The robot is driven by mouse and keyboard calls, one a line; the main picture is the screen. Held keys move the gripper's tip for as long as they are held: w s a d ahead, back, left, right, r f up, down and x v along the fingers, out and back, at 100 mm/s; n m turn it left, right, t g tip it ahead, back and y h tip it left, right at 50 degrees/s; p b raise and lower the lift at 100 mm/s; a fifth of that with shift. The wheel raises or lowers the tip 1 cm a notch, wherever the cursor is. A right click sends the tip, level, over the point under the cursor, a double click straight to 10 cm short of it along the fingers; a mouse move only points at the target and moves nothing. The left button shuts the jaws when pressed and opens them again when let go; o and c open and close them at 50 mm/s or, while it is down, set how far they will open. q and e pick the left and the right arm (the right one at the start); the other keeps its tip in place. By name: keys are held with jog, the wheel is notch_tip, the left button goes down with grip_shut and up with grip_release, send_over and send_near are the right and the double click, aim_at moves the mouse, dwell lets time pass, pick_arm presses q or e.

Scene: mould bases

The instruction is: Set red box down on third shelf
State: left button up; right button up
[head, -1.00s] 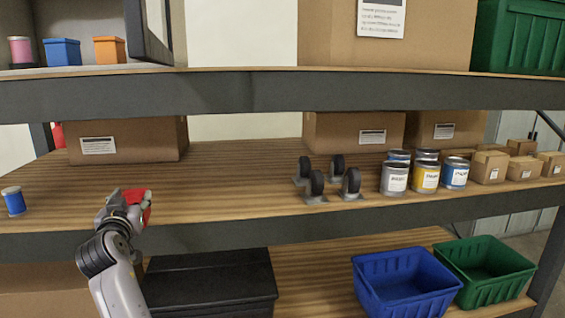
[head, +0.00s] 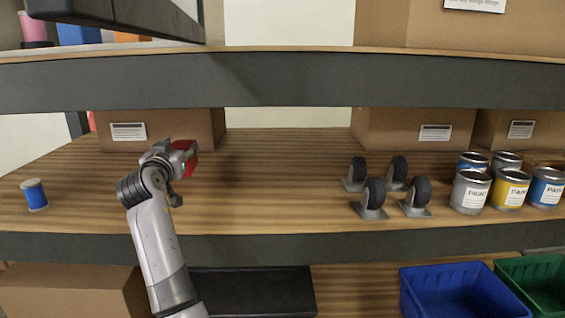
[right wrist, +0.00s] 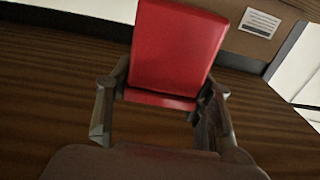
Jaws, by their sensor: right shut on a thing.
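The red box (head: 191,160) is in my right gripper (head: 178,160), over the left part of the middle wooden shelf (head: 280,160) in the head view. The gripper hides much of the box there. In the right wrist view the red box (right wrist: 178,45) stands between the two fingers (right wrist: 160,110), which are shut on it. The shelf boards (right wrist: 60,100) show below and around it. I cannot tell whether the box touches the shelf. My left gripper is not in view.
A blue spool (head: 34,195) stands left of my arm. A cardboard box (head: 165,130) is behind the gripper. Several casters (head: 373,200) and paint cans (head: 470,190) stand to the right. The shelf between gripper and casters is clear. The upper shelf edge (head: 280,80) runs above.

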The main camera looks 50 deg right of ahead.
jog(key=shift+r, duration=0.1)
jog(key=shift+s+a+f+b, duration=0.4)
jog(key=shift+a+f+b, duration=0.15)
jog(key=shift+f+b, duration=0.15)
notch_tip(320, 180, down, 3)
jog(key=shift+r+b, duration=0.2)
jog(key=shift+b, duration=0.65)
jog(key=f+b, duration=0.1)
jog(key=f, duration=0.1)
jog(key=f+b, duration=0.1)
jog(key=f, duration=0.1)
jog(key=shift+w+d+f, duration=0.1)
jog(key=shift+d+f, duration=0.1)
jog(key=shift+f, duration=0.2)
jog(key=shift+a+f+b, duration=0.1)
jog(key=shift+f+b, duration=0.3)
jog(key=shift+b, duration=0.05)
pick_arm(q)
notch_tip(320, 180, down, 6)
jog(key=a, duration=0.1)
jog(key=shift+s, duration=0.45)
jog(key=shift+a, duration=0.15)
pick_arm(e)
jog(key=o, duration=1)
jog(key=shift+f, duration=0.15)
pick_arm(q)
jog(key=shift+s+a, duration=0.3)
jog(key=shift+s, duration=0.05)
pick_arm(e)
jog(key=o, duration=0.5)
